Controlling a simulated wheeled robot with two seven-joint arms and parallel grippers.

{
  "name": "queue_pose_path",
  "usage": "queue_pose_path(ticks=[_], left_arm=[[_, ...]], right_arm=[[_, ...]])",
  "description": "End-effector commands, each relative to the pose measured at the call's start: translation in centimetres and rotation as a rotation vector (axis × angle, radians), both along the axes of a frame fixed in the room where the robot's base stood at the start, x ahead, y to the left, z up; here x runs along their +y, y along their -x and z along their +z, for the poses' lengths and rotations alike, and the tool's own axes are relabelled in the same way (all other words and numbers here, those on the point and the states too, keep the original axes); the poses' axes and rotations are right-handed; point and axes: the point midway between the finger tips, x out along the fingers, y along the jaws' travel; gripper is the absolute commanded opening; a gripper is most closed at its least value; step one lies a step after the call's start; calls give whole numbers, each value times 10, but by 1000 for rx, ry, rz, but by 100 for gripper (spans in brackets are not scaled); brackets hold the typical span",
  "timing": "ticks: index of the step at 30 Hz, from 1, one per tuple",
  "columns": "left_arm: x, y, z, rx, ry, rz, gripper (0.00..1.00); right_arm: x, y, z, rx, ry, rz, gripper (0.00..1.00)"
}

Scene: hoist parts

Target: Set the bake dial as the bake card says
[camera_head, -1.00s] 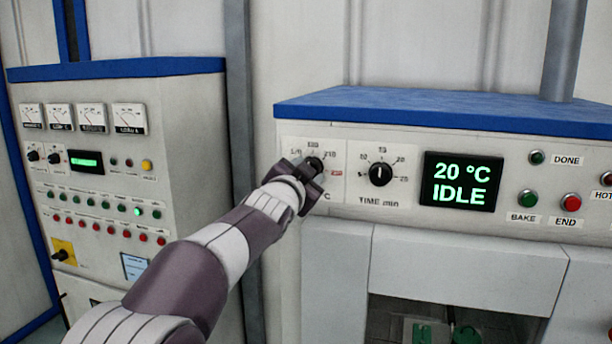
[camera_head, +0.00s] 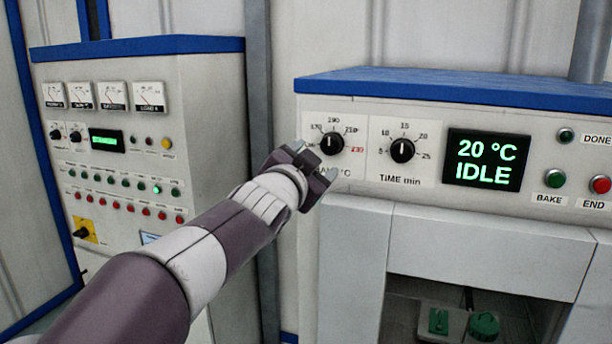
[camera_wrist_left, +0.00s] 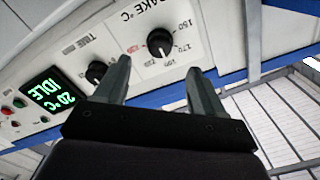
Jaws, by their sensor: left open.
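The bake dial (camera_head: 331,143) is a black round knob on a white plate at the left of the oven panel. Its scale shows 170, 190, 210 and a red 230; in the wrist view 150 shows too. The dial's pointer mark seems to point up, near 190. The dial also shows in the wrist view (camera_wrist_left: 160,42), beyond and between the fingertips. My left gripper (camera_head: 318,160) is open and empty, in front of the dial's lower left and apart from it. In the wrist view its fingers (camera_wrist_left: 160,68) stand wide. No bake card is identifiable. My right gripper is not in view.
The time dial (camera_head: 402,150) sits close right of the bake dial, pointing near 15. The display (camera_head: 486,160) reads 20 °C IDLE. The green BAKE button (camera_head: 554,179) and red END button (camera_head: 600,184) are further right. A control cabinet (camera_head: 205,120) stands at left.

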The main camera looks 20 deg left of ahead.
Motion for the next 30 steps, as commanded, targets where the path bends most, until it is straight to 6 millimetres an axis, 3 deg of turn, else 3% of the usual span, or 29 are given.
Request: queue_pose_path(ticks=[3,7,26,28,30], left_arm=[[1,24,0,1,-1,1,69],[2,37,0,1,0,1,69],[2,40,0,2,1,0,69],[5,40,-7,32,20,19,69],[12,41,-36,120,71,55,69]], right_arm=[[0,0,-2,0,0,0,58],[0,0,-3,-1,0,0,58],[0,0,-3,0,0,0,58],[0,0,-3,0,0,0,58],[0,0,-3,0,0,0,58]])
